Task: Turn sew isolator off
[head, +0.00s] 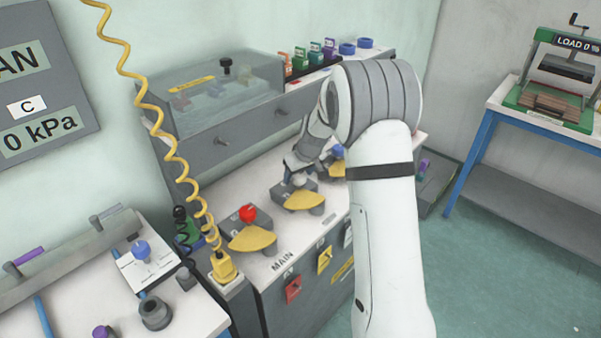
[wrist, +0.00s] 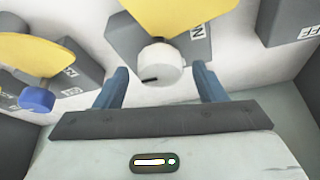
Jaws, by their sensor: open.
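A white knob (wrist: 158,65) with a dark mark on its face sits on a grey isolator box with a yellow sector plate (wrist: 175,14). In the head view this middle isolator shows its yellow plate (head: 304,200); its knob is mostly hidden by my gripper (head: 298,168). In the wrist view my gripper (wrist: 160,78) is open, one finger on each side of the knob, with gaps between. The box's label is partly cut off, and I cannot read it fully.
A red-knobbed isolator (head: 247,213) stands left, near the MAIN lettering (head: 282,260). A blue-knobbed isolator (head: 337,152) stands right; its knob also shows in the wrist view (wrist: 37,98). A coiled yellow cable (head: 150,115) hangs left. A clear-covered cabinet (head: 225,95) stands behind.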

